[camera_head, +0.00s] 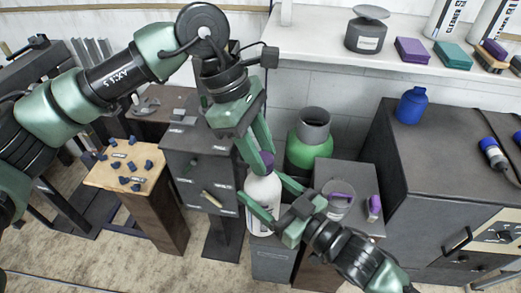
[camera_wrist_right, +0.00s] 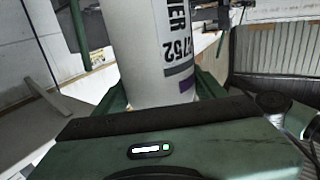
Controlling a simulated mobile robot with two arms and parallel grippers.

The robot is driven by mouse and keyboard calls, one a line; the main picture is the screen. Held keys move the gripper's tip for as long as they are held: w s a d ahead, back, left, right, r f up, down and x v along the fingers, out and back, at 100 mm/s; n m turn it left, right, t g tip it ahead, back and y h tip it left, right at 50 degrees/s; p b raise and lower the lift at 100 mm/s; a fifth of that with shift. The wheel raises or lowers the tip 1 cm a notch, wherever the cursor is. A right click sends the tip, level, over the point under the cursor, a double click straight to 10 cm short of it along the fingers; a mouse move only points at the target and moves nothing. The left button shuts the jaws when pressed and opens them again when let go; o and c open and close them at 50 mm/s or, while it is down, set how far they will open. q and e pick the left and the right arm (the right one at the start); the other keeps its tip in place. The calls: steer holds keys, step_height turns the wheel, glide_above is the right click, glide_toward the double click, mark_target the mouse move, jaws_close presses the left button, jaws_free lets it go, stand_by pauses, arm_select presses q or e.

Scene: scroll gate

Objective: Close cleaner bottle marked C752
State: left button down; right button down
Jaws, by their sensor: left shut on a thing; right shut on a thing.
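The white cleaner bottle (camera_head: 262,192) stands upright in the middle of the head view, and a purple cap (camera_head: 266,158) is at its top. My left gripper (camera_head: 262,160) comes down from above and is shut on the cap. My right gripper (camera_head: 262,208) comes in from the lower right and is shut around the bottle's body. In the right wrist view the bottle (camera_wrist_right: 152,50) shows a label ending in 752 between my fingers. The bottle's base is partly hidden by my right gripper, and how the cap sits on the neck is hard to tell.
A green container (camera_head: 308,145) with a grey top stands just behind the bottle. A grey pot (camera_head: 340,205) with purple items is at the right. A blue bottle (camera_head: 411,106) stands on a dark cabinet. A white shelf (camera_head: 310,38) with bottles and sponges runs along the back.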

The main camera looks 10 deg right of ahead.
arm_select(q)
steer(key=m+g, duration=0.1)
steer(key=m, duration=0.2)
steer(key=m+g+y, duration=0.1)
steer(key=m, duration=0.2)
steer(key=shift+w+d+y, duration=0.15)
steer(key=shift+w+y, duration=0.05)
steer(key=shift+y, duration=0.1)
steer(key=m+y, duration=0.1)
steer(key=m, duration=0.2)
steer(key=m+y, duration=0.1)
steer(key=m, duration=0.2)
steer(key=shift+d+m, duration=0.15)
steer(key=shift+m, duration=0.25)
steer(key=m+y, duration=0.1)
steer(key=m, duration=0.2)
steer(key=m+y, duration=0.2)
steer(key=m, duration=0.1)
steer(key=m+t+y, duration=0.1)
steer(key=m, duration=0.3)
steer(key=shift+d, duration=0.1)
steer(key=m+t, duration=0.1)
steer(key=m, duration=0.2)
steer(key=c, duration=0.9)
jaws_free()
steer(key=shift+s, duration=0.1)
steer(key=shift+c, duration=0.2)
